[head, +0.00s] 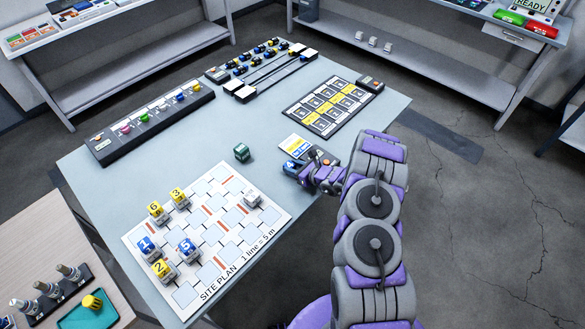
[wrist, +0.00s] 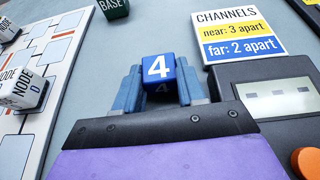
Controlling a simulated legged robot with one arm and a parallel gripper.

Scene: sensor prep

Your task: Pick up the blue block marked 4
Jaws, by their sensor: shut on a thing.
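The blue block marked 4 (wrist: 160,68) shows in the wrist view with a white 4 on its face, between the two fingers of my gripper (wrist: 160,88). The fingers are shut on its sides. In the head view my gripper (head: 299,170) is over the right part of the table, to the right of the site plan, and the blue block (head: 291,165) shows only as a small blue patch at its tip. I cannot tell whether the block touches the table.
The site plan (head: 228,189) bears yellow and blue numbered blocks and a white node block (head: 252,196). A green base block (head: 241,152) stands nearby. A channels card (head: 297,144) lies beside my gripper. A black panel (head: 309,124) with cards is behind.

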